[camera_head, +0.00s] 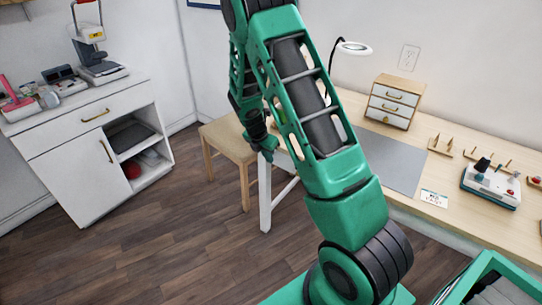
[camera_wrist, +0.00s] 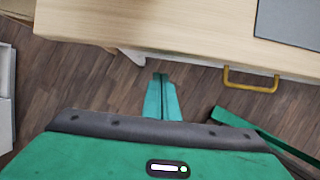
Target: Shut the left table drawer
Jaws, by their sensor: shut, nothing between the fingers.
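The table (camera_wrist: 160,22) fills the top of the wrist view, its pale wooden edge sloping down to the right. A brass drawer handle (camera_wrist: 251,87) sticks out below that edge at the right. Little of the drawer front shows, and I cannot tell how far the drawer stands out. My gripper (camera_wrist: 162,78) is shut and empty, its green fingers just outside the table edge and left of the handle, apart from it. In the head view the table (camera_head: 455,212) runs to the right, and my arm hides its left part and the drawer.
A wooden stool (camera_head: 228,140) stands by the table's left end. A white cabinet (camera_head: 75,175) stands at the far left. Open wooden floor lies in front.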

